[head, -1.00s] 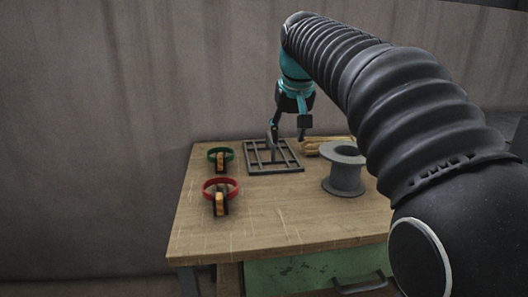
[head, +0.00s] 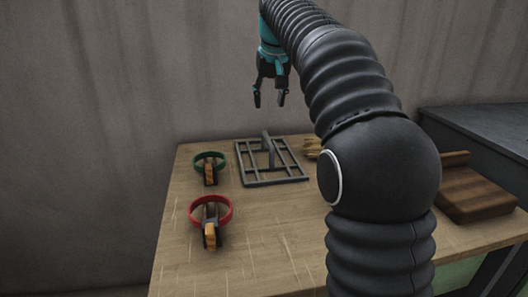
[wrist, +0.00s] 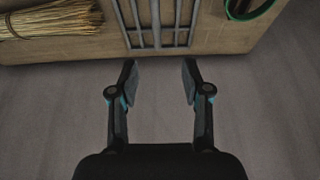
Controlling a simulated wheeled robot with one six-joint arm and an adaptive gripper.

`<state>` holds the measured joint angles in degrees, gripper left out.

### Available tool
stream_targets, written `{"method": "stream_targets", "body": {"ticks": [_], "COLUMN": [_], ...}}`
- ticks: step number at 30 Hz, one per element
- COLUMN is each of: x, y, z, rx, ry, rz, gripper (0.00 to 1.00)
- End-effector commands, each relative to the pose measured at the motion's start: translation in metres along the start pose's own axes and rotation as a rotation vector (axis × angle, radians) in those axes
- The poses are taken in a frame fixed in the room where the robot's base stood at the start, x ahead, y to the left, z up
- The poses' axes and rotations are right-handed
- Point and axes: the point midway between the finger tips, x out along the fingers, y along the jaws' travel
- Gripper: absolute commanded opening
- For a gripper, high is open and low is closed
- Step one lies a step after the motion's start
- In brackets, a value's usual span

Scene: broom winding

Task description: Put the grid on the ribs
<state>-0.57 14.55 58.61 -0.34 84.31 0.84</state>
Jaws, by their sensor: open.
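The dark grey grid (head: 277,183) lies flat on the wooden table near its back edge, with an upright handle (head: 266,143) at its middle. It also shows at the top of the wrist view (wrist: 156,38), partly cut off. My gripper (head: 270,100) hangs above and behind the grid, clear of it, with its fingers apart and nothing between them. In the wrist view, the empty fingers (wrist: 159,75) point toward the table edge. I cannot make out with certainty what the ribs are.
A green ring clamp (head: 209,163) and a red ring clamp (head: 211,211) stand left of the grid. A straw bundle (wrist: 55,20) lies beside the grid. A brown wooden block (head: 478,196) is at right. My arm hides the table's middle right.

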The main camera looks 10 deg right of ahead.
Motion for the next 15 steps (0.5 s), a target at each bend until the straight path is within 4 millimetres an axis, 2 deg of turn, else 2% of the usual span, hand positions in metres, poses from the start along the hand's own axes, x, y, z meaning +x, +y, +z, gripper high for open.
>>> {"method": "stream_targets", "body": {"ticks": [12,15], "x": [0.068,0.078], "y": [-0.006,-0.005], "z": [0.001,0.001], "rx": [-0.009,-0.008], "ry": [-0.004,-0.002], "rz": [-0.004,-0.003], "gripper": [0.48,0.48]}}
